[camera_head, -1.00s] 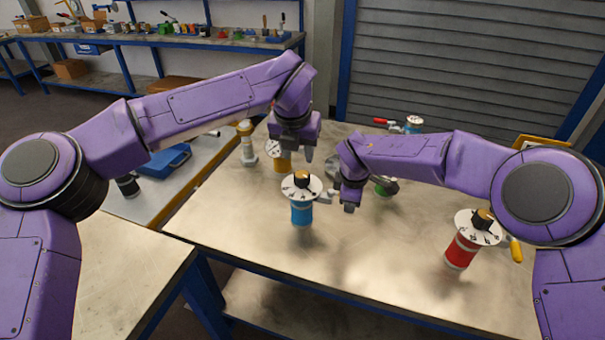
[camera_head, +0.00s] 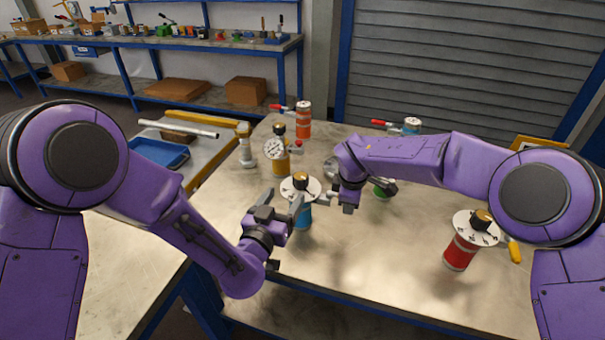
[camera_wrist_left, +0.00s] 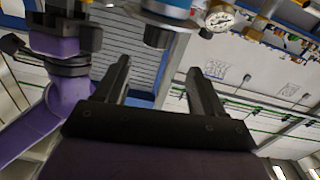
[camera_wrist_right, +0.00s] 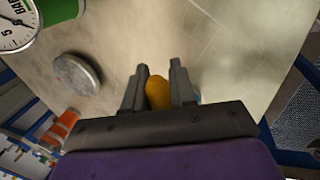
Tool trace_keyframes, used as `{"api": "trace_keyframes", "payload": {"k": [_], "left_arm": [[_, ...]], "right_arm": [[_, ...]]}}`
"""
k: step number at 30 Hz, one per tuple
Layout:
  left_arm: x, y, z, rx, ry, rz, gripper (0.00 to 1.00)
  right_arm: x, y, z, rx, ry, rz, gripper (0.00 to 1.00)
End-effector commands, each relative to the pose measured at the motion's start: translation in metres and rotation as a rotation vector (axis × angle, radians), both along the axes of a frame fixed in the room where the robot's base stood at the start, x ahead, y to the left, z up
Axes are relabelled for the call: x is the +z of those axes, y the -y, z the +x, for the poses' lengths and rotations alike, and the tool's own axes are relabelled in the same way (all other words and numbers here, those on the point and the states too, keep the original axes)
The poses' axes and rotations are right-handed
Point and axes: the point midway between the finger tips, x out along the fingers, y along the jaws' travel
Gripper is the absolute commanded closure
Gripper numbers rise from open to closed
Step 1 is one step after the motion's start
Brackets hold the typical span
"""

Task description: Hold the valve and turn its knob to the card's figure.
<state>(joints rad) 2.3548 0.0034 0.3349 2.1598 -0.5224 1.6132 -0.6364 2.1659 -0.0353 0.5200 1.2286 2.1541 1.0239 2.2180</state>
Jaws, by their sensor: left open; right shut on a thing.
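The blue valve (camera_head: 304,217) stands upright on the table, with a white figured dial and a black knob (camera_head: 301,180) on top. My right gripper (camera_head: 345,200) is at its right side; in the right wrist view it is shut on the valve's orange-yellow handle (camera_wrist_right: 158,92). In the left wrist view the knob (camera_wrist_left: 158,36) shows beyond the open fingers (camera_wrist_left: 155,78). The dial's figures are too small to read. I cannot make out a card's figure.
A red valve (camera_head: 460,254) with a dial and yellow handle stands at right. A green vessel (camera_head: 382,189) is partly hidden by my right arm. The front middle is clear.

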Motion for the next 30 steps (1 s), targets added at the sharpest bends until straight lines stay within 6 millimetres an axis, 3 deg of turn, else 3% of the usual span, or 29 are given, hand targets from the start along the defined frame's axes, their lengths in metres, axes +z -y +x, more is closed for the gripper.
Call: {"api": "trace_keyframes", "payload": {"k": [5, 15, 19, 30], "left_arm": [[-0.005, 0.002, 0.001, -0.046, 0.011, 0.082, 0.31], [-0.005, 0.026, 0.075, -0.042, 0.011, 0.074, 0.31], [-0.005, 0.033, 0.095, -0.042, 0.010, 0.075, 0.31], [-0.004, 0.037, 0.107, -0.042, 0.008, 0.073, 0.31]], "right_arm": [[0.000, -0.001, 0.000, 0.001, 0.000, 0.002, 1.00], [0.000, -0.001, 0.000, 0.001, 0.001, 0.002, 1.00], [0.000, -0.001, 0.000, 0.001, 0.000, 0.002, 1.00], [0.000, -0.001, 0.000, 0.001, 0.000, 0.002, 1.00]]}}
